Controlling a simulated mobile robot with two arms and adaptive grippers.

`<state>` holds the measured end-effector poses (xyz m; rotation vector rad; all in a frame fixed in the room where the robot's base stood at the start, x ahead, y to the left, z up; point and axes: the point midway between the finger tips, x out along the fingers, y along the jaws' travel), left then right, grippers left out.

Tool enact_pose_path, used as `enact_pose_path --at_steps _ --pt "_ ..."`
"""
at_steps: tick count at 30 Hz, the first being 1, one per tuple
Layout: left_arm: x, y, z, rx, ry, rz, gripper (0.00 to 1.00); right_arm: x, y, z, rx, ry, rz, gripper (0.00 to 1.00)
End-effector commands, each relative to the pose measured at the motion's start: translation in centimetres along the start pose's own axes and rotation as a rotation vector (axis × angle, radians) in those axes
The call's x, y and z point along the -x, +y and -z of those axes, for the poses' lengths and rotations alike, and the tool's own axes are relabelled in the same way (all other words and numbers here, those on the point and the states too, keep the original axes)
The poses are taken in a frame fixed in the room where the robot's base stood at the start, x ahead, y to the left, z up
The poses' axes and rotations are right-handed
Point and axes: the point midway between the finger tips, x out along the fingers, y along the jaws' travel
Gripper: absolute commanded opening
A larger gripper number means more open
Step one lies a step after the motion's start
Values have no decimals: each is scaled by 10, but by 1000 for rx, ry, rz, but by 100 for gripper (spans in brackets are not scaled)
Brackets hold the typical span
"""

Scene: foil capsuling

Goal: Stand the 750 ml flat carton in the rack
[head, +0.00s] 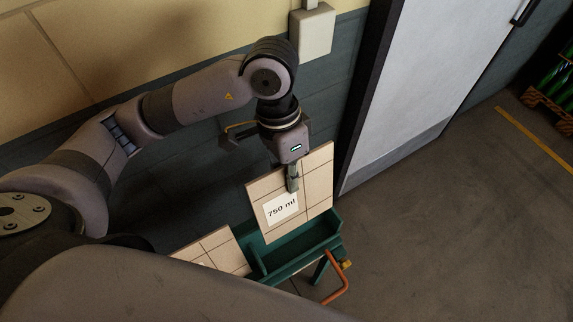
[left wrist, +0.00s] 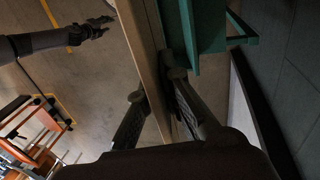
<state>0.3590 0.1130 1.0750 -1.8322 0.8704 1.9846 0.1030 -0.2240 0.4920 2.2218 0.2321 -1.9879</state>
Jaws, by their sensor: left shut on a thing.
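The 750 ml flat carton (head: 317,177) is a tan tiled panel with a white label, upright and slightly tilted in the head view. My left gripper (head: 293,184) is shut on its upper edge; in the left wrist view the carton (left wrist: 150,60) runs between the two fingers (left wrist: 158,98). The carton's lower edge overlaps the teal rack (head: 290,268); I cannot tell whether it rests in it. The rack also shows in the left wrist view (left wrist: 209,30). My right gripper (left wrist: 95,28) shows small and dark in the left wrist view, away from the carton.
Another flat carton (head: 226,251) stands at the rack's left, partly hidden by my arm. An orange handle (head: 338,289) sticks out at the rack's right. A wall and a grey door (head: 420,80) are behind. The floor (head: 455,220) at right is clear.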

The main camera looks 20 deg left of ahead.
Motion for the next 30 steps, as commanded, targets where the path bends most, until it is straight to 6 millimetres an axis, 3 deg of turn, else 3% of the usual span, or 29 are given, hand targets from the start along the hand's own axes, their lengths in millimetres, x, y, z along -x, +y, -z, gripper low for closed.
enact_pose_path --at_steps 3,8,14,21,30 --pt "-1 1 0 -9 -2 2 0 1 9 -20 -2 -30 -11 40" --pt "-1 0 0 -6 -2 1 0 2 14 -33 -2 -50 -17 40" --pt "-8 -1 0 -4 -3 0 0 -1 15 -28 -1 -40 -18 40" --pt "-30 -6 -1 -3 -3 -1 0 -6 4 -9 -3 -10 -6 40" --pt "-59 -13 -1 -2 -3 -1 0 -12 0 -13 -1 -16 0 40"
